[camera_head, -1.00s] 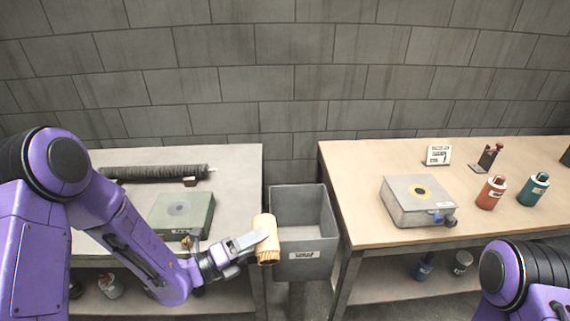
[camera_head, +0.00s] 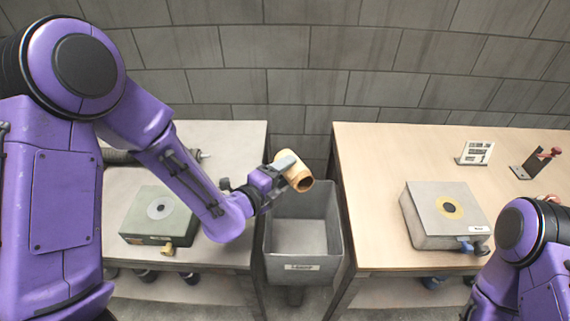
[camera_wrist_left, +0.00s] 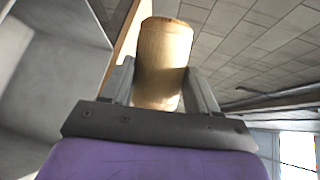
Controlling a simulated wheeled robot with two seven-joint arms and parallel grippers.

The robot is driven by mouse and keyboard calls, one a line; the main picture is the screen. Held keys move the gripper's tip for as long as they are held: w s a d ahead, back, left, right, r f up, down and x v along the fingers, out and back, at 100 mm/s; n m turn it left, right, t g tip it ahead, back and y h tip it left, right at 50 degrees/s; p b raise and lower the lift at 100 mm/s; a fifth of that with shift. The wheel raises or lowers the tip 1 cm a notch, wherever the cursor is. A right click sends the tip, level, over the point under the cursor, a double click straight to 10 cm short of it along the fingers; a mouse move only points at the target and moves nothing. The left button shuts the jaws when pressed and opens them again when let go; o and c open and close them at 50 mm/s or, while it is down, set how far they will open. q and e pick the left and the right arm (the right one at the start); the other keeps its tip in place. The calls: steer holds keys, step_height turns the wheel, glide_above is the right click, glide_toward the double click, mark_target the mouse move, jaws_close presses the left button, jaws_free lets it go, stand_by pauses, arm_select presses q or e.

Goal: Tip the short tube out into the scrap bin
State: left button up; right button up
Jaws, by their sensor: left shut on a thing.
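The short tube (camera_head: 299,180) is tan, with a dark open end that faces down and to the right in the head view. My left gripper (camera_head: 287,167) is shut on it and holds it tilted above the back part of the scrap bin. In the left wrist view the tube (camera_wrist_left: 164,55) stands between the two fingers. The grey scrap bin (camera_head: 304,266) stands between the two tables, with a label on its front; the part of its floor that I see is bare. My right gripper is not in view; only my right arm shows at lower right.
The left table (camera_head: 225,140) carries a green box (camera_head: 160,213) and a dark mesh roll (camera_head: 118,157), partly behind my arm. The right table (camera_head: 375,190) carries a grey box (camera_head: 445,213), a small sign (camera_head: 476,152) and a stand with a red part (camera_head: 536,163).

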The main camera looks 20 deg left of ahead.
mark_target(289, 175)
arm_select(q)
steer(key=r+n+g+p, duration=0.1)
steer(key=p, duration=0.2)
steer(key=shift+w+n+p, duration=0.3)
steer(key=shift+w, duration=0.05)
steer(key=r+n+g+p, duration=0.1)
steer(key=p, duration=0.1)
steer(key=s+n+g+h+p, duration=0.1)
steer(key=n+p, duration=0.1)
steer(key=p, duration=0.1)
steer(key=d+r+n+p, duration=0.1)
steer(key=p, duration=0.2)
steer(key=shift+s+r+n+g+h, duration=0.15)
steer(key=shift+r+n+g+h, duration=0.15)
steer(key=shift+r+g, duration=0.1)
steer(key=shift+s+d+r+n+g+h+p, duration=0.2)
steer(key=shift+n+g+h+p, duration=0.25)
steer(key=shift+p, duration=0.2)
steer(key=shift+f+n, duration=0.1)
steer(key=shift+n, duration=0.25)
steer(key=shift+d, duration=0.1)
